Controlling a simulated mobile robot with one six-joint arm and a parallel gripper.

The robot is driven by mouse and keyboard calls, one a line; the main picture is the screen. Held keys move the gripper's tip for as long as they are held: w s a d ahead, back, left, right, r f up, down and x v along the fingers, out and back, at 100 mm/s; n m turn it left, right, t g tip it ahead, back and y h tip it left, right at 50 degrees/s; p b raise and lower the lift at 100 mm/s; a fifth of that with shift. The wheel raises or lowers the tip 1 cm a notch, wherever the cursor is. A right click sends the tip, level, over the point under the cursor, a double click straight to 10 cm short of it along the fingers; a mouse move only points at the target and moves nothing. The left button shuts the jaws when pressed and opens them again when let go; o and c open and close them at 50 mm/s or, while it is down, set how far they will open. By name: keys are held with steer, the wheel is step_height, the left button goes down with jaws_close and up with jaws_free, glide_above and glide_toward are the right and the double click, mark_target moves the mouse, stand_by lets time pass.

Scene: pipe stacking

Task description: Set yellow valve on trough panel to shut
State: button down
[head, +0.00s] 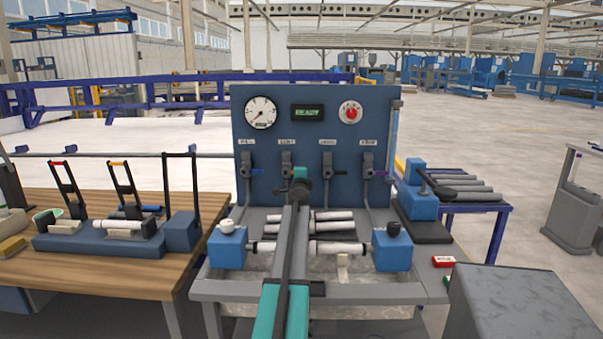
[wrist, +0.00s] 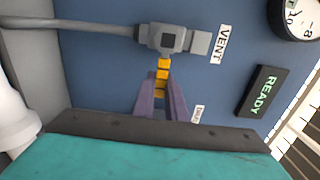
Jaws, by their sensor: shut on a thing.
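The yellow valve handle (wrist: 163,63) shows in the wrist view, joined to a grey valve body (wrist: 168,38) under the VENT label (wrist: 220,44). The handle sticks out sideways, crosswise to the grey pipe (wrist: 90,27), toward the panel's right. My gripper (wrist: 162,82) has its purple fingers on both sides of the handle, shut on it. In the head view my gripper (head: 300,178) is at the second valve from the left on the blue trough panel (head: 330,140), and my arm hides the yellow handle there.
Other valves (head: 248,165) flank it on the panel. Above are a gauge (head: 261,112), a lit READY display (head: 308,113) and a red knob (head: 350,112). A wooden bench (head: 110,270) stands left.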

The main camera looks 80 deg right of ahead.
steer(key=shift+s+f, duration=0.15)
steer(key=c, duration=1.8)
jaws_free()
steer(key=v, duration=1.3)
steer(key=shift+a, duration=0.4)
